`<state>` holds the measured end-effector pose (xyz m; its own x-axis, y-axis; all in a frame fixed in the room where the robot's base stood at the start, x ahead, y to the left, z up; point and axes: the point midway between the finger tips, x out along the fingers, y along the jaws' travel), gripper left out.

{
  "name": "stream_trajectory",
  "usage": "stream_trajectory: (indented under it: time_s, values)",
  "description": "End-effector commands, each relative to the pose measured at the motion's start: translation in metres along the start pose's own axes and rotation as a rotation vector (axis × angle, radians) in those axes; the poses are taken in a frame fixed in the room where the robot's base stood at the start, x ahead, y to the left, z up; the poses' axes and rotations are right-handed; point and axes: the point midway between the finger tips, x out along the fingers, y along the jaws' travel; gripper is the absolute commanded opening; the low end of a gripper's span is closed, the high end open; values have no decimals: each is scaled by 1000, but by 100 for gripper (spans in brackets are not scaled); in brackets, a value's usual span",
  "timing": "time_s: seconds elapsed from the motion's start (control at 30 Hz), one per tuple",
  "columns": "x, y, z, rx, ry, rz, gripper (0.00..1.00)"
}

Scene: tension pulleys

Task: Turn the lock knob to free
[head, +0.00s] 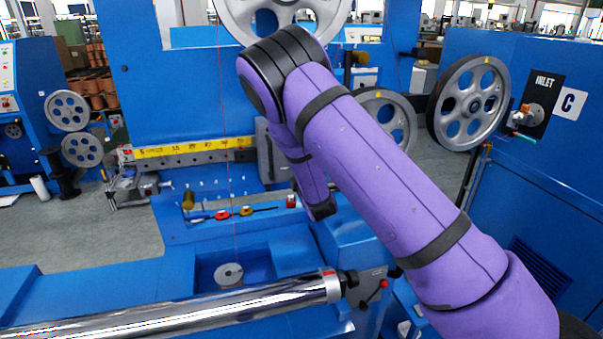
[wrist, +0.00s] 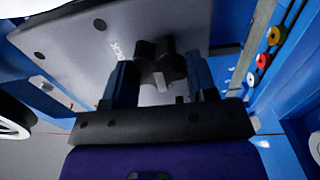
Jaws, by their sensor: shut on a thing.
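The lock knob (wrist: 160,68) is black with rounded lobes and sits on a grey plate (wrist: 75,40) in the wrist view. Partly hidden lettering on the plate shows just left of it. My gripper (wrist: 160,62) has one finger on each side of the knob and is shut on it. A pale mark shows on the knob's near lobe. In the head view my purple arm hides the knob and the gripper; only an edge of the grey plate (head: 265,150) shows beside the arm.
A yellow scale (head: 190,147) runs left of the plate. Small red and yellow parts (head: 222,215) lie on the blue ledge below. A shiny roller (head: 180,308) crosses the front. Large pulleys (head: 468,103) stand at right.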

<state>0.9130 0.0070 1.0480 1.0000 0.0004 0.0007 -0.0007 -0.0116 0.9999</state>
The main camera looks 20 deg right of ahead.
Motion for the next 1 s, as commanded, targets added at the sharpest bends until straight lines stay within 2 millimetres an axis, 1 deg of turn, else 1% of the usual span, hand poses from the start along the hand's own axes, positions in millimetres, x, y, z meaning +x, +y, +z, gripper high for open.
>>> stream_trajectory:
  time_s: [0.57, 0.6, 0.67, 0.7, 1.0]
  values:
    - [-1, -2, 2, -29, -3, -6, 29]
    - [-1, -2, 2, -29, -3, -6, 62]
    - [-1, -2, 1, -28, -3, -5, 75]
    - [-1, -2, 1, -28, -2, -4, 78]
    - [-3, -1, 0, -27, -1, -2, 78]
